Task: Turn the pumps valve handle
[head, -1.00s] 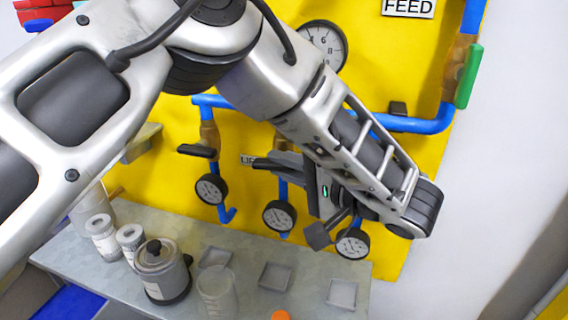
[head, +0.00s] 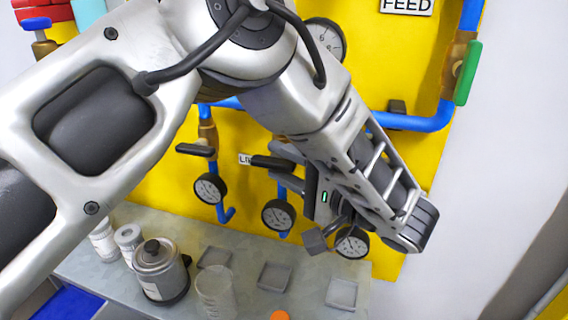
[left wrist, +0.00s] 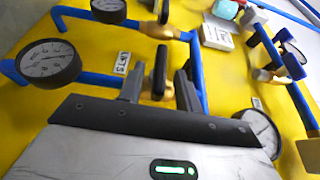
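A black valve handle (head: 272,162) sits on a blue pipe on the yellow panel; it also shows in the left wrist view (left wrist: 160,72). No readable label names it as the pumps valve. My left gripper (head: 287,168) is at this handle. In the left wrist view its two fingers (left wrist: 160,84) stand apart, one on each side of the handle, with gaps visible. The handle is between the fingers, not clamped. Part of the handle's pipe and valve body is hidden behind the gripper in the head view. My right gripper is not in view.
Another black handle (head: 196,150) is to the left, and a green handle (head: 468,75) at upper right. Gauges (head: 278,215) hang below. A grey shelf (head: 240,243) holds a metal pot (head: 160,270), a clear beaker (head: 215,290) and small trays.

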